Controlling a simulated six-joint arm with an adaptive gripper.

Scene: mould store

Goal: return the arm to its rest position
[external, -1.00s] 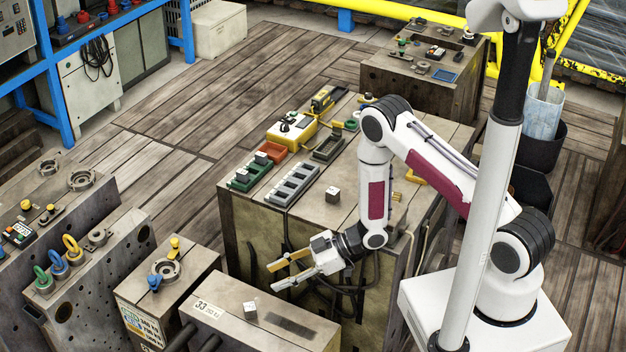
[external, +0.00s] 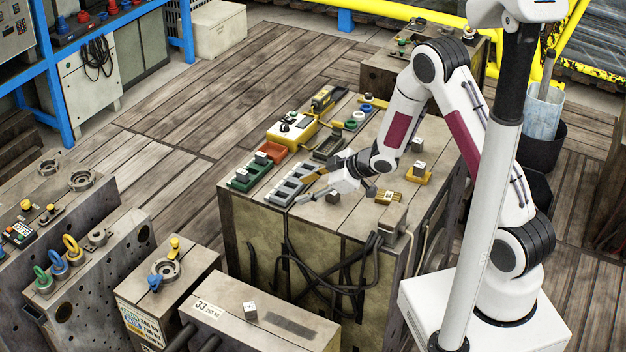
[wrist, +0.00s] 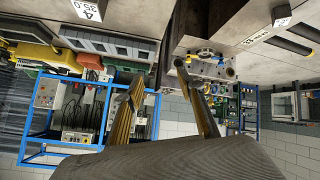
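My gripper (external: 308,186) is at the end of my bent arm, over the near side of the middle block's top (external: 350,218). Its two tan fingers are spread and empty, pointing left. In the wrist view, the two fingers of my gripper (wrist: 160,74) stand apart with nothing between them. A small dark cube (external: 333,197) is just beside my gripper; whether they touch cannot be told. A grey slotted tray (external: 284,191) lies close to the left of the fingertips.
A green tray (external: 238,184), a red-orange tray (external: 276,151) and a yellow device (external: 282,133) sit on the same block. A cube on an orange base (external: 419,178) is to the right. A lower block (external: 290,312) stands in front. Dark cables hang on the block's front.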

